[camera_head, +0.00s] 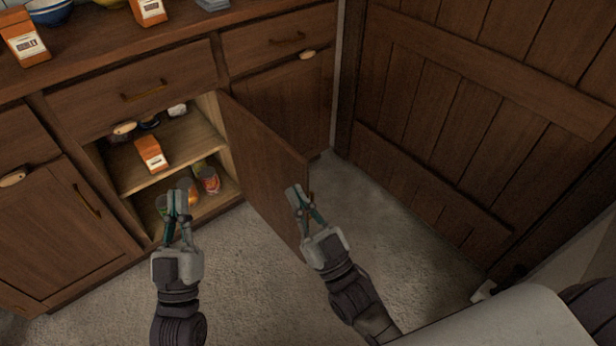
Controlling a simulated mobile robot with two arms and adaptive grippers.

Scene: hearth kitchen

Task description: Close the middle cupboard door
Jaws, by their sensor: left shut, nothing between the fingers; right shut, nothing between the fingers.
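The middle cupboard door (265,165) stands wide open, hinged on the right side of its opening and swung out toward me. The open cupboard (190,150) shows a shelf with an orange box (151,154) and several tins below. My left gripper (178,194) is shut and empty, in front of the lower part of the opening. My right gripper (298,190) is shut and empty at the free edge of the open door; I cannot tell whether it touches it. It hides part of that edge.
A closed cupboard door (60,235) is at the left, another (290,100) behind the open door. Drawers (140,90) above are shut. Boxes and bowls stand on the counter (110,30). A plank door (480,120) stands at the right. The floor (390,220) between is clear.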

